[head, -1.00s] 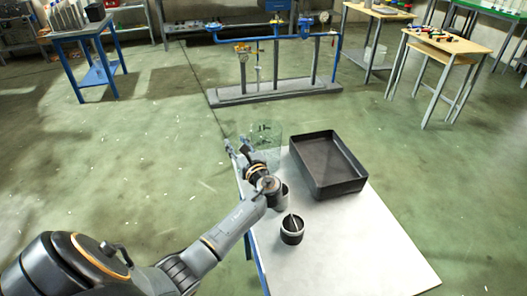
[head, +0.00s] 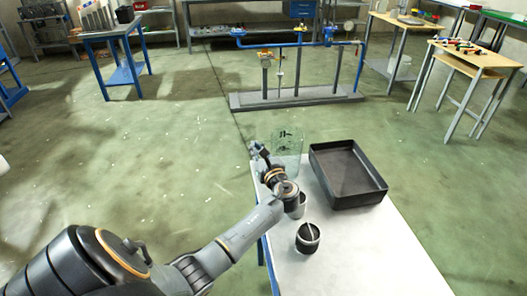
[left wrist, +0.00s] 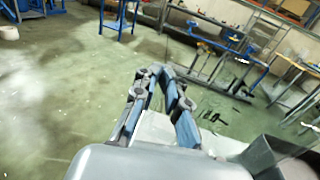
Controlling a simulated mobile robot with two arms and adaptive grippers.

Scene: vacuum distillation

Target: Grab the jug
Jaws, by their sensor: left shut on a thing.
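The jug (head: 288,143) is clear glass with dark markings and stands at the far left corner of the white table (head: 352,252). It is hard to see against the green floor. In the left wrist view its dark markings (left wrist: 212,117) show right of the fingers. My left gripper (head: 259,153) is at the jug's left side, its fingers drawn together and shut on the jug. In the left wrist view the fingertips (left wrist: 166,76) come close together. The exact contact is hard to make out. My right gripper is not in view.
A black tray (head: 347,199) stands on the table just right of the jug. A dark cup with a rod in it (head: 308,240) and a grey cup (head: 298,208) stand nearer, by my left arm. The table's front right is clear.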

